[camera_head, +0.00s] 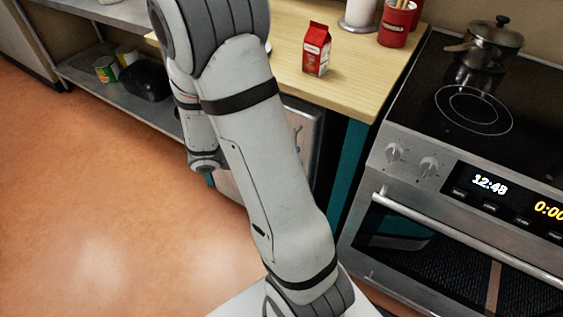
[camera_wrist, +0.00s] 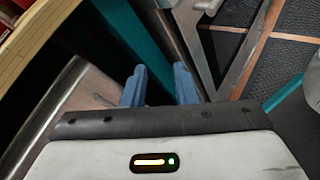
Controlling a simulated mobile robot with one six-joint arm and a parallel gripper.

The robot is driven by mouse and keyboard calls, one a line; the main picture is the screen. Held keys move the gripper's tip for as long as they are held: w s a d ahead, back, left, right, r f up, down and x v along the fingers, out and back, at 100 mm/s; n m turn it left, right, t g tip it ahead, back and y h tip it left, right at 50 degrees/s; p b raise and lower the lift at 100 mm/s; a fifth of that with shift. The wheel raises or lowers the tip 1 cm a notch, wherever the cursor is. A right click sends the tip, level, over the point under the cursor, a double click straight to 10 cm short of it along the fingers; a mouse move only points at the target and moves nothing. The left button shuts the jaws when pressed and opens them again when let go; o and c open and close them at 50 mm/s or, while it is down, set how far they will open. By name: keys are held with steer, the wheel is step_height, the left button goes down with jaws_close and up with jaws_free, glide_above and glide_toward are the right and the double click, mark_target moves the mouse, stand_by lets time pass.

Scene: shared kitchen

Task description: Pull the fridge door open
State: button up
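No clearly identifiable fridge shows. A stainless steel front (camera_head: 305,122) under the wooden counter is partly hidden behind my arm; I cannot tell whether it is the fridge door. A metal panel (camera_wrist: 88,95) also shows at the left of the wrist view. My gripper (camera_wrist: 160,86) has two blue fingers set apart with nothing seen between them. It points toward a dark gap and a teal cabinet side (camera_wrist: 128,38). In the head view my arm covers much of the middle, and the fingers are not clearly seen there.
The stove (camera_head: 440,165) with a pot (camera_head: 485,48) stands at the right, its oven handle (camera_head: 440,232) sticking out. A red carton (camera_head: 317,50) stands on the counter (camera_head: 350,88). A low metal shelf (camera_head: 85,82) is at the back left. Open orange floor (camera_head: 90,190) lies at left.

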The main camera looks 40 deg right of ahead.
steer(key=w+d+f+n+t+h+b, duration=0.15)
steer(key=w+f+n+t+b, duration=0.3)
steer(key=f, duration=0.55)
steer(key=w+f+n+t+h+b, duration=0.35)
steer(key=f+n, duration=0.25)
steer(key=f, duration=0.4)
steer(key=w+d+b, duration=0.1)
steer(key=w+d, duration=0.1)
steer(key=d, duration=0.6)
steer(key=shift+f+y, duration=0.2)
steer(key=shift+y, duration=0.1)
steer(key=shift+c, duration=0.4)
steer(key=shift+w, duration=0.1)
jaws_close()
